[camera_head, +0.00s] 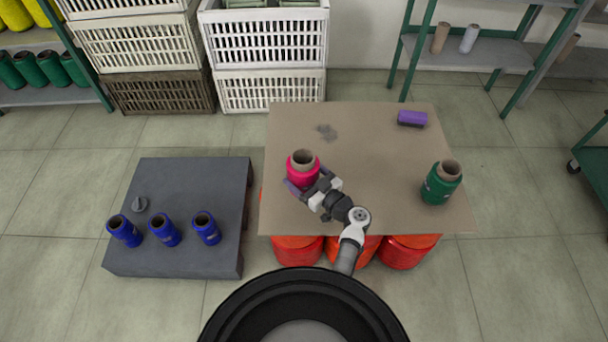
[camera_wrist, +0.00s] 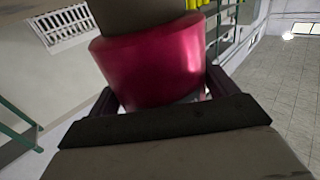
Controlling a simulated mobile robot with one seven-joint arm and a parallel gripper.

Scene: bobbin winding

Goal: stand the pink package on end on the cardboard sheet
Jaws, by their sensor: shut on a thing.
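The pink package (camera_head: 303,171) is a bobbin of pink thread on a brown tube. It is upright over the left part of the cardboard sheet (camera_head: 365,160). My gripper (camera_head: 304,184) is shut on it, with a finger on each side. In the wrist view the pink package (camera_wrist: 152,65) fills the space between the fingers of my gripper (camera_wrist: 160,90), its tube pointing up. I cannot tell whether its base touches the sheet.
A green bobbin (camera_head: 441,184) stands on the sheet's right side, and a purple one (camera_head: 412,118) lies at the back right. Blue bobbins (camera_head: 164,229) stand on a grey platform (camera_head: 190,180) at left. The sheet's middle is clear.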

